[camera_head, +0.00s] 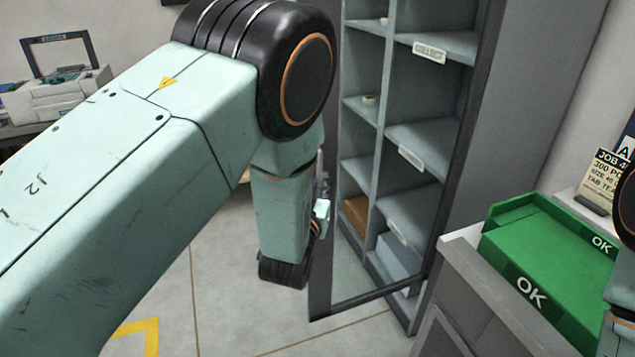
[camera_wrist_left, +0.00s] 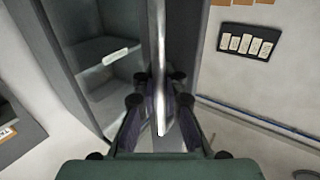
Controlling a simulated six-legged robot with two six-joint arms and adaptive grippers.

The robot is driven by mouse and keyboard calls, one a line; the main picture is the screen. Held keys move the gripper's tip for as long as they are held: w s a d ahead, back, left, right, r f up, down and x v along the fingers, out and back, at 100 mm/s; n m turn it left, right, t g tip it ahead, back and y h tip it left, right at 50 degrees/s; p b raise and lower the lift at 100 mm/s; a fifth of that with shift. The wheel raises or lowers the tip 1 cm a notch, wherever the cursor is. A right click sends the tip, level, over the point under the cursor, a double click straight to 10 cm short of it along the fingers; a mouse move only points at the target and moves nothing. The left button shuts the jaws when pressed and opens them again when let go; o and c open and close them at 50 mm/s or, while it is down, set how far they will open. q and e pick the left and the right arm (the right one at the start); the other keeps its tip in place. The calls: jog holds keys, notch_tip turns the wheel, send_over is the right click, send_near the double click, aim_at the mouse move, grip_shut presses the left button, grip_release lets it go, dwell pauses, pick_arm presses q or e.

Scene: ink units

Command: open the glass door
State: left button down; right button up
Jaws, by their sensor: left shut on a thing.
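The glass door (camera_head: 458,150) of the grey shelf cabinet has a dark frame and a clear pane with shelves seen through it. It appears to stand ajar, since floor shows through its lower pane. In the wrist view its upright light metal handle (camera_wrist_left: 158,45) runs beside the dark frame edge. My left gripper (camera_wrist_left: 160,85) has its fingers on both sides of this handle and is shut on it. In the head view my left gripper (camera_head: 322,195) is at the door's left edge, mostly hidden by my wrist. My right gripper is outside the views.
The cabinet (camera_head: 530,90) holds labelled shelves with a few small items. A grey counter (camera_head: 462,268) with a green OK tray (camera_head: 545,245) stands close to the right. A printer-like machine (camera_head: 55,95) is at the far left. Tiled floor (camera_head: 225,290) is clear below my left arm.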

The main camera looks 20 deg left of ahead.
pick_arm(q)
jog(key=shift+s, duration=0.25)
jog(key=shift+w+a+f, duration=0.2)
jog(key=shift+w+a, duration=0.05)
jog(key=shift+a, duration=0.05)
jog(key=shift+s+d+r, duration=0.1)
jog(key=shift+s+d, duration=0.05)
jog(key=shift+d, duration=0.05)
jog(key=c, duration=1.4)
grip_release()
jog(key=shift+a, duration=0.25)
jog(key=shift+c, duration=0.2)
jog(key=shift+d+r, duration=0.1)
jog(key=shift+d, duration=0.25)
jog(key=shift+a, duration=0.15)
